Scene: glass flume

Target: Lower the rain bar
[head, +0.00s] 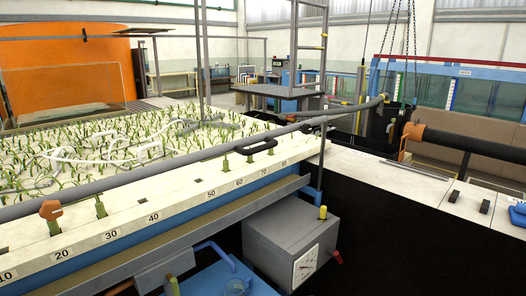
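A long grey bar (150,178), which looks like the rain bar, runs from the left edge to the upper right, above the near white rim of the planted bed. An orange knob or clamp (50,209) sits on it near the left. A black loop handle (250,148) shows beside it near the middle. The far end of the bar meets a grey pipe (345,110); how they join is unclear. I cannot tell how high the bar sits above the rim. Neither of my grippers is in view.
The white rim (155,217) carries number labels and green pegs. Below it are a grey box with a dial (292,245) and a blue pipe (215,252). A dark pipe with an orange collar (412,132) juts in from the right. A raised platform (275,91) stands behind.

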